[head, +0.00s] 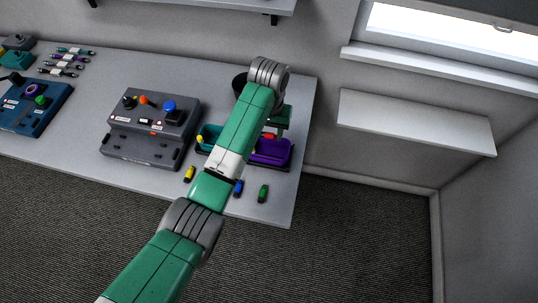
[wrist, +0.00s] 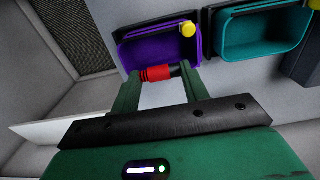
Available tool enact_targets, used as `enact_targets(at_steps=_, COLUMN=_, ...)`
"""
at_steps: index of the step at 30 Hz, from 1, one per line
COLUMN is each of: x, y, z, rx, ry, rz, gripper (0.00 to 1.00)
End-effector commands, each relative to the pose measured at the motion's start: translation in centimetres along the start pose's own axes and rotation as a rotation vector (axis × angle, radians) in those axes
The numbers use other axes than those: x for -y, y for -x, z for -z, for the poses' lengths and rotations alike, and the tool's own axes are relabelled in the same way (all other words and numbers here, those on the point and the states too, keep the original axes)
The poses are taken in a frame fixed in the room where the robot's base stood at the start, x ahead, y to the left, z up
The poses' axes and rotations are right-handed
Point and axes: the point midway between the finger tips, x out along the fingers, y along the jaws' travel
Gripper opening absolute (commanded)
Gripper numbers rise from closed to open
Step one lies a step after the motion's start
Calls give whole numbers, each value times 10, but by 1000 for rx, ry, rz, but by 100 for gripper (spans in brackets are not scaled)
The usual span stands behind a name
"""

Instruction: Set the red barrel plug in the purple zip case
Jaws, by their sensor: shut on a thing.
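The purple zip case (head: 283,153) lies open near the right end of the table, and its inside shows in the wrist view (wrist: 150,52). The red barrel plug (wrist: 157,73) is held crosswise between the two green fingers of my gripper (wrist: 158,82), which is shut on it. In the wrist view the plug overlaps the near rim of the case; its height above the rim is hard to tell. In the head view a bit of the red plug (head: 269,135) shows at the far side of the case, with my gripper (head: 271,130) partly hidden by my arm.
A teal case (wrist: 262,32) stands beside the purple one. A yellow round piece (wrist: 187,30) is at the purple case's rim. Yellow (head: 189,174), blue (head: 239,187) and green (head: 263,193) plugs lie on the table in front. A grey control box (head: 140,150) stands left.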

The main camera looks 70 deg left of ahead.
Motion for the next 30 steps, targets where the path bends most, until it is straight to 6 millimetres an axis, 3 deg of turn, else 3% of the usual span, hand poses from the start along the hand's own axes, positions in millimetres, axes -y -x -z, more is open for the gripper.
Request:
enact_targets(at_steps=3, x=0, y=-27, z=-1, rx=5, ry=0, rz=2, gripper=23)
enact_targets(at_steps=8, x=0, y=-56, z=-1, rx=2, ry=-1, rz=2, gripper=23)
enact_targets(at_steps=14, x=-1, y=-63, z=0, rx=1, ry=-2, rz=0, gripper=23)
enact_targets(at_steps=21, x=0, y=-99, z=-1, rx=3, ry=-1, rz=2, gripper=23)
enact_targets(at_steps=30, x=-1, y=-100, z=-1, rx=1, ry=-2, rz=1, gripper=23)
